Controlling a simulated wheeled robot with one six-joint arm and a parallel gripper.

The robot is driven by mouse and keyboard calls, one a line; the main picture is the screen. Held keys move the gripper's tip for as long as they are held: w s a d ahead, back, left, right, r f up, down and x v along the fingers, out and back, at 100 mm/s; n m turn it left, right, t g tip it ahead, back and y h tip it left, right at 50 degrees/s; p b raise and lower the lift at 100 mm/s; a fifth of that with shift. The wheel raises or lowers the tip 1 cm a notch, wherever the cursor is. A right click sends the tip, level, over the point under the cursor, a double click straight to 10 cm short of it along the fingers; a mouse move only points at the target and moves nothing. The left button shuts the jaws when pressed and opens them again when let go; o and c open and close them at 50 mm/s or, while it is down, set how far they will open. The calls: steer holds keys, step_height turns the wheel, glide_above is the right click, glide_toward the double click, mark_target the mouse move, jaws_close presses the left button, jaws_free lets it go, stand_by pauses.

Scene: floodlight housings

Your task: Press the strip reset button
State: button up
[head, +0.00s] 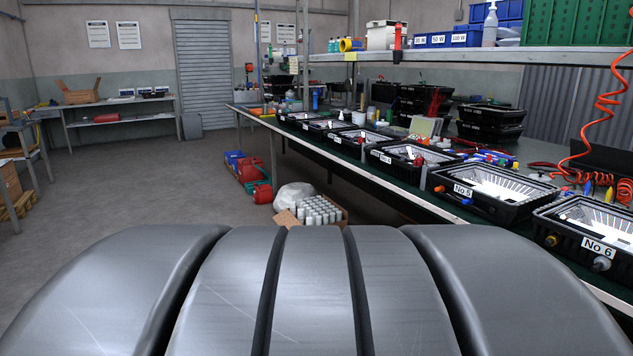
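I cannot make out a strip or its reset button in the head view; either is hidden, out of frame or too small to tell. The long workbench (395,190) runs from the back to the right edge and bears a row of black floodlight housings. The housing marked No 5 (490,190) and the housing marked No 6 (590,232) are the nearest. My gripper and arm do not show in this view. The grey ribbed surface across the bottom is part of my own body.
A shelf (470,55) with bins and bottles hangs over the bench. An orange coiled hose (602,110) hangs at the right. A carton of white cans (312,212) and red containers (262,193) stand on the floor beside the bench. The floor (140,180) at left is clear.

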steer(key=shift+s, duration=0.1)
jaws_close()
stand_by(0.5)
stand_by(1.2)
